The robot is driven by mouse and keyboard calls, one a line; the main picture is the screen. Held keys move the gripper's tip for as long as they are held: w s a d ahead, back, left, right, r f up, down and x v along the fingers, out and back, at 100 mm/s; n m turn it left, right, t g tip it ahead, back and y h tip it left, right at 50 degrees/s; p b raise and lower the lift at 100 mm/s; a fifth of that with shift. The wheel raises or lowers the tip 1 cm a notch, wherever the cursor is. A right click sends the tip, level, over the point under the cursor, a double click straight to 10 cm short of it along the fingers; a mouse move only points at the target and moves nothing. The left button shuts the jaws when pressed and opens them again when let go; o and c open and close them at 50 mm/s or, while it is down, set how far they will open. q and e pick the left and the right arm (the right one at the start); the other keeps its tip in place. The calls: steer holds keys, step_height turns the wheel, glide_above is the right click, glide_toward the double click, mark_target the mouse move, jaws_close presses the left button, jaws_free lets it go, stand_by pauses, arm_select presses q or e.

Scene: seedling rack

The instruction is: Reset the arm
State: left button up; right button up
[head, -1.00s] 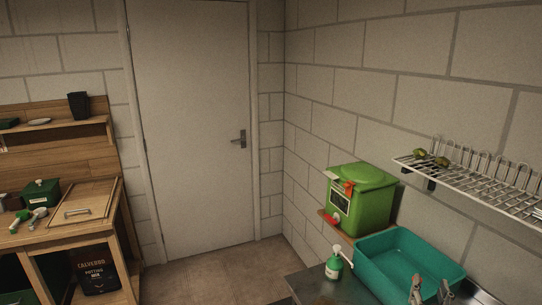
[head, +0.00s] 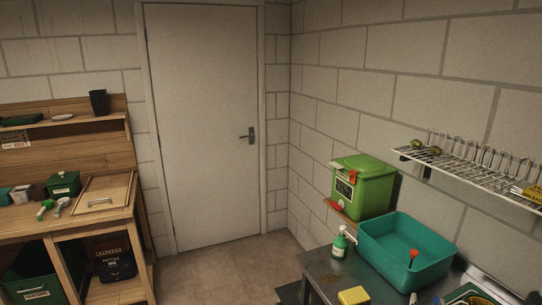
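The tips of one gripper (head: 425,299) show at the bottom edge of the head view, right of the middle, below the front of a teal tub (head: 372,254). The two tips are apart with a gap between them, and I see nothing held there. From its place I take it as my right gripper. The rest of that arm is out of frame. My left gripper is not in view.
A spray bottle (head: 340,243) and yellow sponge (head: 354,296) are on the dark counter (head: 325,275). A red-topped tool (head: 413,256) stands at the tub. A green bin (head: 363,187) is behind. A wire rack (head: 470,170) juts from the wall. The floor (head: 225,272) looks clear.

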steer(key=s+a+f+n+g+y, duration=0.2)
steer(key=s+a+f+g, duration=0.3)
steer(key=s, duration=0.5)
steer(key=s+a+f+n+g+y, duration=0.25)
steer(key=s+a, duration=0.35)
steer(key=s, duration=0.4)
steer(key=s+a+f+n+g+y, duration=0.2)
steer(key=s+a+f+g, duration=0.3)
steer(key=s, duration=0.5)
steer(key=s+f+b+x, duration=0.1)
steer(key=s+b+x, duration=0.2)
steer(key=x, duration=1.1)
steer(key=s+d+b+x, duration=0.1)
steer(key=s+b+x, duration=0.15)
steer(key=x, duration=1.25)
arm_select(q)
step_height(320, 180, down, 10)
steer(key=b, duration=0.4)
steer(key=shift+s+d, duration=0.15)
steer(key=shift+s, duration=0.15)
arm_select(e)
steer(key=s+d+f+g, duration=0.1)
steer(key=s+d+f, duration=0.1)
steer(key=s+f, duration=1.6)
step_height(320, 180, down, 4)
steer(key=shift+r, duration=0.1)
steer(key=shift+s, duration=0.1)
